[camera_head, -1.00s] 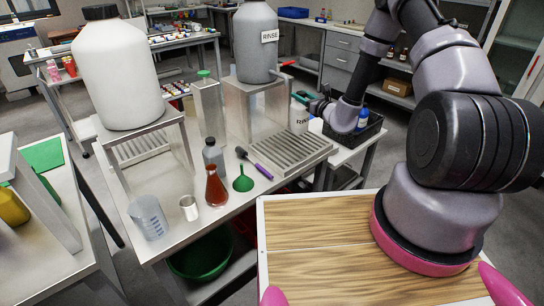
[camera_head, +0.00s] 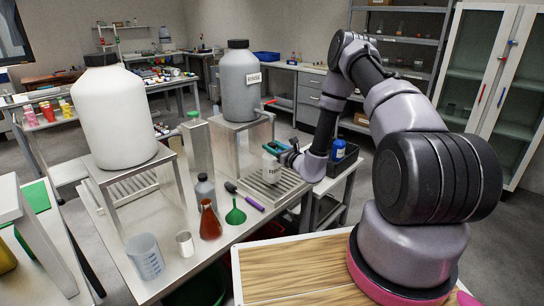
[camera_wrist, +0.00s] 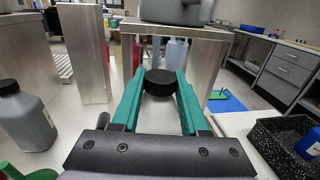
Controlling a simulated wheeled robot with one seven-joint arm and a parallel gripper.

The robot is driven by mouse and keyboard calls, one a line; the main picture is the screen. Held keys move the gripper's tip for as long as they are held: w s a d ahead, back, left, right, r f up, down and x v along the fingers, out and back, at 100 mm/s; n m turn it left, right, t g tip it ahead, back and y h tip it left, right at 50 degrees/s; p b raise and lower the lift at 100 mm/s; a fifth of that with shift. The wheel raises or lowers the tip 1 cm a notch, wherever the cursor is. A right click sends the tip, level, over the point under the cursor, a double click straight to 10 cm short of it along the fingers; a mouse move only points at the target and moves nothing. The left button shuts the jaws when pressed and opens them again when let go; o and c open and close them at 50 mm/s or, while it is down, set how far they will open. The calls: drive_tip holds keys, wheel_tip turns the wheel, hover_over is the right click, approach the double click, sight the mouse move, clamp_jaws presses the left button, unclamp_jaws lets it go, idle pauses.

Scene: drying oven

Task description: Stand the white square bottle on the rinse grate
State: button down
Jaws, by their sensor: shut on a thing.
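The white square bottle (camera_head: 270,169) has a partly readable label, and its black cap (camera_wrist: 159,82) shows in the wrist view. My gripper (camera_head: 285,149) is shut on the bottle near its top, with green fingers on either side of the cap in the wrist view. The bottle is upright over the rinse grate (camera_head: 263,193), a slatted metal tray on the bench. I cannot tell whether its base touches the slats. The grate is hidden in the wrist view.
A grey rinse carboy (camera_head: 240,85) stands on a metal stand behind the grate. A purple-handled brush (camera_head: 245,198), green funnel (camera_head: 235,215) and red-brown flask (camera_head: 210,222) stand or lie to the left. A black crate (camera_head: 343,160) with a blue bottle is to the right.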

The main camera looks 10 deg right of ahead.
sight(272, 162)
drive_tip(key=shift+f, duration=1.75)
drive_tip(key=shift+c, duration=2.1)
unclamp_jaws()
